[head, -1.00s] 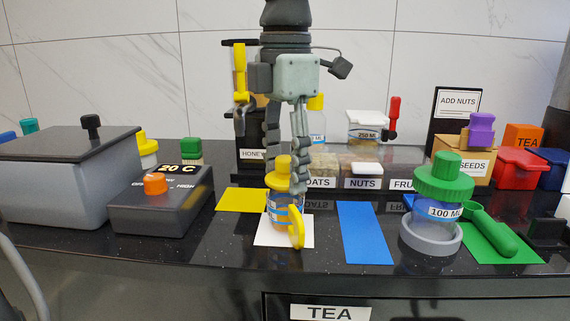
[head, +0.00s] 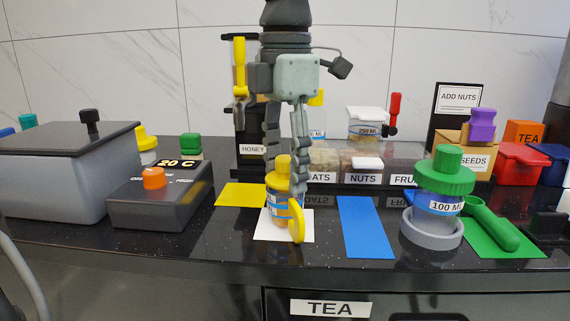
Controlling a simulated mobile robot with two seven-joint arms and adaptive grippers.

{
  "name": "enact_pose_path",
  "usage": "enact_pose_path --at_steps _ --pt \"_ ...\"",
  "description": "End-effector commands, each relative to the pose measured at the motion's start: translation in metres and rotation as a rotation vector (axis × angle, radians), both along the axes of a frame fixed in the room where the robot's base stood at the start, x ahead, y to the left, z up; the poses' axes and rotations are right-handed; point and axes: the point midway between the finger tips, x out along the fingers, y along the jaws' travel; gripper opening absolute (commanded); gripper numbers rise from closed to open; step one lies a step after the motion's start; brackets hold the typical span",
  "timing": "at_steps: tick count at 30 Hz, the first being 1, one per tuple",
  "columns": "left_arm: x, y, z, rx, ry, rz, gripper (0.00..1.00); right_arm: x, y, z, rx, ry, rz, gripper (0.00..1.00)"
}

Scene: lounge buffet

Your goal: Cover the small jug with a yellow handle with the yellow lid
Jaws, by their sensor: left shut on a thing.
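The small jug (head: 281,209) with a yellow handle (head: 297,223) stands upright on a white mat (head: 262,231) near the counter's front edge. It has a blue-marked band and amber contents. The yellow lid (head: 282,180) with its raised knob is at the jug's mouth, level as far as I can see. My left gripper (head: 284,182) comes down from above, with one finger on each side of the lid, shut on it. The fingers hide part of the lid's rim, so I cannot tell whether it is fully seated. My right gripper is not in view.
A grey heater (head: 160,201) with an orange knob stands left, beside a large grey pot (head: 50,182). A blue mat (head: 365,228) lies bare to the right. A green-lidded 100 ml jar (head: 438,212) and green scoop (head: 492,226) are further right. Labelled bins stand behind.

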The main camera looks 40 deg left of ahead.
Motion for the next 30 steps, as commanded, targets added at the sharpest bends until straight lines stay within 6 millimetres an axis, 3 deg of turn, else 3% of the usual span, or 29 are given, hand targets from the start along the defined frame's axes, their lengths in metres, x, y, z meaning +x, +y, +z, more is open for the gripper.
enact_pose_path --at_steps 17,18,23,30 --pt "0.0 0.0 -0.013 0.0 0.0 0.0 0.31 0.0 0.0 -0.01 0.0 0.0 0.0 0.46" --pt "0.0 0.0 -0.013 0.0 0.0 0.0 0.52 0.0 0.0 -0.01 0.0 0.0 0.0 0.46" --pt "0.0 0.0 -0.012 0.0 0.0 0.0 0.71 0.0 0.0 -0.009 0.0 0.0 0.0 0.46" --pt "0.0 0.0 -0.012 0.0 0.0 0.0 0.75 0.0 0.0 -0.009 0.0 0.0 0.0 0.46"
